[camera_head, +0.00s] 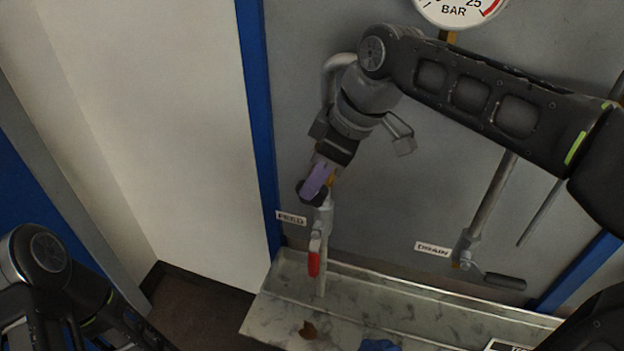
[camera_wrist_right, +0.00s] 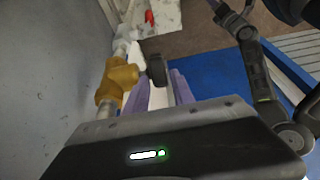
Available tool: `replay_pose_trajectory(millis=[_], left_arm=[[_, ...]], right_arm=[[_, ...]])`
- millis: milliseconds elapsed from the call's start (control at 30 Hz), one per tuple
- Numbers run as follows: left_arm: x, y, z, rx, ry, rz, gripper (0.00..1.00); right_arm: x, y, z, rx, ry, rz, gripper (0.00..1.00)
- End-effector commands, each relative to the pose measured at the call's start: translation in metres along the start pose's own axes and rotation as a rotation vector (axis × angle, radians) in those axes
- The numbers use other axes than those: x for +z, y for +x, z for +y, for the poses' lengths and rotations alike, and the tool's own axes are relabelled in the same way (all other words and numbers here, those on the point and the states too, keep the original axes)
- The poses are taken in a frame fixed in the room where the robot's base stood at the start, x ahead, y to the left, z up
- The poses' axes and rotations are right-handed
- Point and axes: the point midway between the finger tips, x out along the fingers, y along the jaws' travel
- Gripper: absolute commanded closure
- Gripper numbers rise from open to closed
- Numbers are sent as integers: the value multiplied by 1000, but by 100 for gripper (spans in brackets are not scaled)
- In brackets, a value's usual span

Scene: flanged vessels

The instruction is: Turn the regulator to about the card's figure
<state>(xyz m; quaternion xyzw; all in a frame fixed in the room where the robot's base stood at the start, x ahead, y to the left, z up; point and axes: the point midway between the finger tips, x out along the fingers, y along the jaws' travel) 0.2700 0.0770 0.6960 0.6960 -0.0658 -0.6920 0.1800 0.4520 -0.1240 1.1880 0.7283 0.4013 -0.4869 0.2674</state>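The regulator has a brass body (camera_wrist_right: 118,80) and a black round knob (camera_wrist_right: 157,70) in the right wrist view. In the head view the knob (camera_head: 311,192) shows just above the FEED label, partly covered by my gripper. My right gripper (camera_head: 320,180) reaches down at it. In the right wrist view its two purple fingers (camera_wrist_right: 160,88) stand apart, with the knob near their tips; contact cannot be told. The gauge (camera_head: 458,8) is cut off at the top; 25, BAR and a red band show, but no needle.
A FEED label (camera_head: 291,218) and a red-handled valve (camera_head: 314,262) sit below the regulator. A DRAIN label (camera_head: 433,249) and dark lever (camera_head: 503,281) are at right. A metal trough (camera_head: 380,300) runs below. A white card (camera_head: 508,345) is cut off at the bottom, its figure unreadable.

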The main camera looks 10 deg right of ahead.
Motion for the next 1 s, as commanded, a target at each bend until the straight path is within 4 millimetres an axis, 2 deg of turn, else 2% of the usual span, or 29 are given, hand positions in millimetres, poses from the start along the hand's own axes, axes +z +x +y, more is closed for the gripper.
replay_pose_trajectory(millis=[200,467,800,1000], left_arm=[[0,-2,0,-1,0,-1,64],[0,-2,0,-1,0,-1,64],[0,-2,0,-1,0,-1,64],[0,-2,0,-1,0,-1,64]], right_arm=[[0,17,0,1,-1,-1,70],[0,18,0,1,-1,0,71],[0,18,0,1,-1,0,99],[0,18,0,1,-1,0,100]])
